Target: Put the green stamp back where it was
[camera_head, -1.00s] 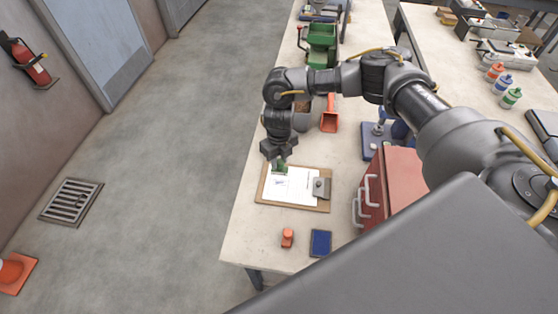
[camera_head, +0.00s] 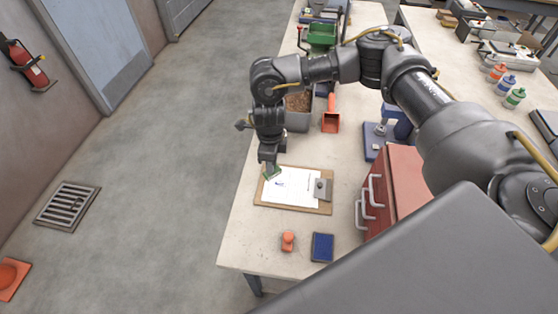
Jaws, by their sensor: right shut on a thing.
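My right gripper (camera_head: 268,164) is shut on the green stamp (camera_head: 272,174), which hangs tilted from its fingers. The stamp shows over the top left corner of the clipboard (camera_head: 261,203), and I cannot tell whether it touches. A white sheet (camera_head: 297,188) with a small dark mark lies on the clipboard. An orange-red stamp (camera_head: 288,241) stands near the table's front edge. A blue pad (camera_head: 322,247) lies just right of it. My left gripper is not in view.
A red drawer cabinet (camera_head: 397,175) with grey handles stands right of the clipboard. Behind are a bin of brown pellets (camera_head: 298,103), a red scoop (camera_head: 331,115) and a blue device (camera_head: 377,138). Bare table (camera_head: 245,235) lies left of the orange-red stamp.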

